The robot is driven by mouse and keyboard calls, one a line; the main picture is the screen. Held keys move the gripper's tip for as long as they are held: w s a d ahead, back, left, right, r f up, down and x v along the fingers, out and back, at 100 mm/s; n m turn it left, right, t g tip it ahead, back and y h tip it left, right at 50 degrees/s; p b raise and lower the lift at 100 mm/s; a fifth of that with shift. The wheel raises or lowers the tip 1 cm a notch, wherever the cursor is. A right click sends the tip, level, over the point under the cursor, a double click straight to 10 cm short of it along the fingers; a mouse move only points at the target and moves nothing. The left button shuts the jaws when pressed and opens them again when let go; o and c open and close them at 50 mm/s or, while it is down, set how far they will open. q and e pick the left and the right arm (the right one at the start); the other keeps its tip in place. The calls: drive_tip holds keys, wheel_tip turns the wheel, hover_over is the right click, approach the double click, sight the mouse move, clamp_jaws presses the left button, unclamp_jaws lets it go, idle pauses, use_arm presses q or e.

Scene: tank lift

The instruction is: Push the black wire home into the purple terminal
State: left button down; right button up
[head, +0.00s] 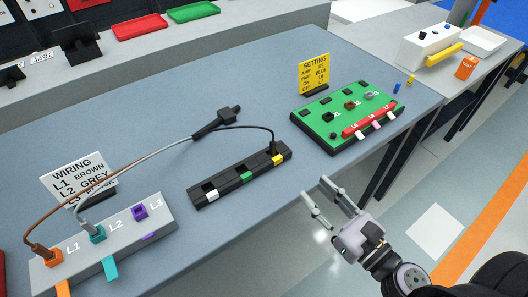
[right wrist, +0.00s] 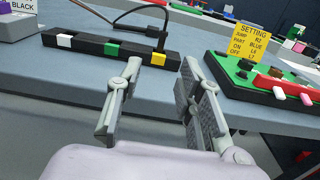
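The black wire (head: 256,127) runs from a dark cable sleeve (head: 216,122) to a black holder strip (head: 233,181), where its end stands in the slot by the yellow mark. In the right wrist view the wire (right wrist: 165,25) rises from that end. The purple terminal (head: 140,212), labelled L3, is on the grey block (head: 163,223) at lower left; no wire shows in it. My right gripper (head: 317,190) is open and empty, off the table's front edge. In its wrist view the gripper (right wrist: 160,68) has its fingers apart, below the strip's yellow end. My left gripper is out of view.
The brown wire (head: 92,186) runs to the orange terminal (head: 52,256) and the grey wire (head: 120,178) to the teal terminal (head: 97,234). A white wiring card (head: 78,176) stands behind the block. A green board (head: 340,125) and yellow setting card (head: 314,72) stand at right.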

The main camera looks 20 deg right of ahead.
drive_tip(key=p, duration=0.4)
approach(274, 147)
drive_tip(key=p+x, duration=0.2)
drive_tip(key=x, duration=0.1)
drive_tip(key=p+x, duration=0.1)
drive_tip(key=x, duration=0.1)
drive_tip(key=shift+a+r, duration=0.15)
drive_tip(key=shift+r, duration=0.2)
drive_tip(key=x, duration=0.1)
drive_tip(key=p+x, duration=0.1)
drive_tip(key=x, duration=0.3)
drive_tip(key=shift+w+f+p, duration=0.25)
drive_tip(key=shift+p, duration=0.1)
drive_tip(key=shift+w, duration=0.15)
drive_tip(key=shift+c, duration=0.4)
clamp_jaws()
